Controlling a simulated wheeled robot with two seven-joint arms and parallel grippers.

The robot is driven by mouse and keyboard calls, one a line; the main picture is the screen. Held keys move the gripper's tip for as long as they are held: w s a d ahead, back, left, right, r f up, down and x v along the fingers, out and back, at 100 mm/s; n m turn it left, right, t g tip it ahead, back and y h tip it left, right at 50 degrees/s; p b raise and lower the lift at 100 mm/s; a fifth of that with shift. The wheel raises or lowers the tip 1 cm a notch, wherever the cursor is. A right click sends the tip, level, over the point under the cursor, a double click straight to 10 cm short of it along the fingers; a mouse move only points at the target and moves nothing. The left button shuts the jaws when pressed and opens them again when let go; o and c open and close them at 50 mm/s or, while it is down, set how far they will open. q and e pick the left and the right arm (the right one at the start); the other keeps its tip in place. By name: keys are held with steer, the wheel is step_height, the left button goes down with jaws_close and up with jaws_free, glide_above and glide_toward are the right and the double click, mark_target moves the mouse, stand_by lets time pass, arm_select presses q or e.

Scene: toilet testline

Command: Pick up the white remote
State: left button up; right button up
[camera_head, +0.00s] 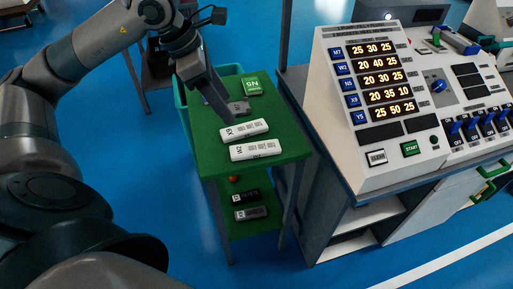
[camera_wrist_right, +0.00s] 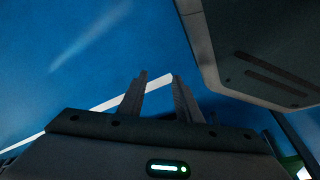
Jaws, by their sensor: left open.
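Two white remotes lie on the green top of a small cart (camera_head: 205,165) in the head view. The front white remote (camera_head: 256,149) has a label that looks like W2. The other white remote (camera_head: 244,129) lies just behind it, its label hard to read. My left gripper (camera_head: 224,114) points down over the cart top, just behind and left of the second white remote. It is open and holds nothing that I can see; its fingers are partly edge-on. My right gripper (camera_wrist_right: 157,77) shows in the right wrist view, open and empty above the blue floor.
A grey remote (camera_head: 239,107) and a green box (camera_head: 252,86) lie farther back on the cart. Dark items (camera_head: 246,197) lie on its lower shelf. A teal bin (camera_head: 181,103) borders the cart's left. A console (camera_head: 380,90) with lit numbers stands on the bench to the right.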

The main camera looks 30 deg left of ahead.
arm_select(q)
steer(key=p, duration=0.2)
glide_toward(255, 147)
steer(key=shift+w+d+f, duration=0.1)
steer(key=shift+d+f, duration=0.2)
steer(key=shift+f, duration=0.2)
steer(key=shift+w+d+f, duration=0.1)
steer(key=shift+d+f, duration=0.15)
steer(key=shift+f, duration=0.25)
steer(key=shift+d+f, duration=0.1)
steer(key=shift+f, duration=0.2)
arm_select(e)
steer(key=shift+w+a+r+t, duration=0.15)
steer(key=shift+w+a+t, duration=0.15)
steer(key=shift+a, duration=0.3)
steer(key=shift+w+a+r+t, duration=0.2)
steer(key=shift+w+a, duration=0.15)
steer(key=shift+a, duration=0.2)
